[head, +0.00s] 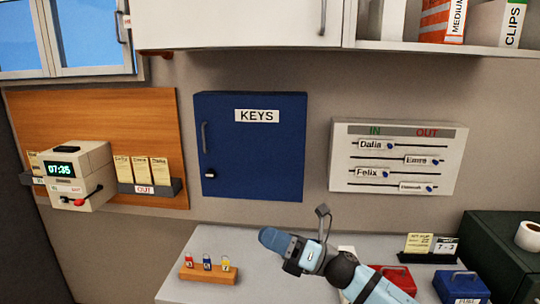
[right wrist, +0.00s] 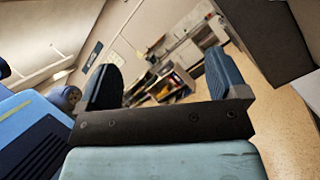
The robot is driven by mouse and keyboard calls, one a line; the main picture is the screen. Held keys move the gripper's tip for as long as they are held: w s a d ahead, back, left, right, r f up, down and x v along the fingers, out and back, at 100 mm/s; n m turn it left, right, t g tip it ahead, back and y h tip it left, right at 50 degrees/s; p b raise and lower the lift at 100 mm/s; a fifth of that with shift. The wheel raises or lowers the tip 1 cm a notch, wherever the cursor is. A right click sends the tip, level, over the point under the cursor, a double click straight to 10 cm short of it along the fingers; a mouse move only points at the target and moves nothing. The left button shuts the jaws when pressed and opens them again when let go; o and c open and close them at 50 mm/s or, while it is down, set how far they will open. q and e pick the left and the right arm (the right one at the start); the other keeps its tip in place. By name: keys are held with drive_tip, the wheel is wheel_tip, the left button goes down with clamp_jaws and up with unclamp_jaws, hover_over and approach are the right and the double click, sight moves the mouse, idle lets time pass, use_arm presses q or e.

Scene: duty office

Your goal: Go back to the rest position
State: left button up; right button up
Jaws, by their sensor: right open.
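My right gripper (head: 274,240) is in the lower middle of the head view, its arm coming in from the lower right. It is in the air over the desk, in front of the wall. In the right wrist view its two dark blue fingers (right wrist: 163,88) stand wide apart, with nothing between them. My left gripper is not in view.
A grey desk (head: 225,243) holds a wooden key rack (head: 208,275) with coloured tags, and red (head: 398,276) and blue (head: 461,285) boxes at right. A blue KEYS cabinet (head: 252,155), name board (head: 398,158) and time clock (head: 77,178) are on the wall.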

drive_tip(key=s+d+f+m+t+h, duration=0.2)
drive_tip(key=d+f+m+t+h, duration=0.15)
drive_tip(key=f+m, duration=0.5)
drive_tip(key=s+d+f+m+t+h, duration=0.3)
drive_tip(key=f+m+t+h, duration=0.25)
drive_tip(key=m, duration=0.55)
drive_tip(key=s+d+f+m+t+h, duration=0.2)
drive_tip(key=d+f+m+t+h, duration=0.15)
drive_tip(key=f+m, duration=0.5)
drive_tip(key=s+d+f+m+g+h, duration=0.2)
drive_tip(key=s+d+f+m+h, duration=0.1)
drive_tip(key=s+d+f+m, duration=0.2)
drive_tip(key=s+d+f+m+g+h, duration=0.3)
drive_tip(key=s+f+m, duration=0.6)
drive_tip(key=s+f, duration=0.3)
drive_tip(key=s+d+h, duration=0.1)
drive_tip(key=s+d, duration=0.1)
drive_tip(key=s, duration=0.1)
drive_tip(key=shift+s+f, duration=0.35)
drive_tip(key=shift+s, duration=0.05)
drive_tip(key=shift+d, duration=0.1)
drive_tip(key=shift+c, duration=0.4)
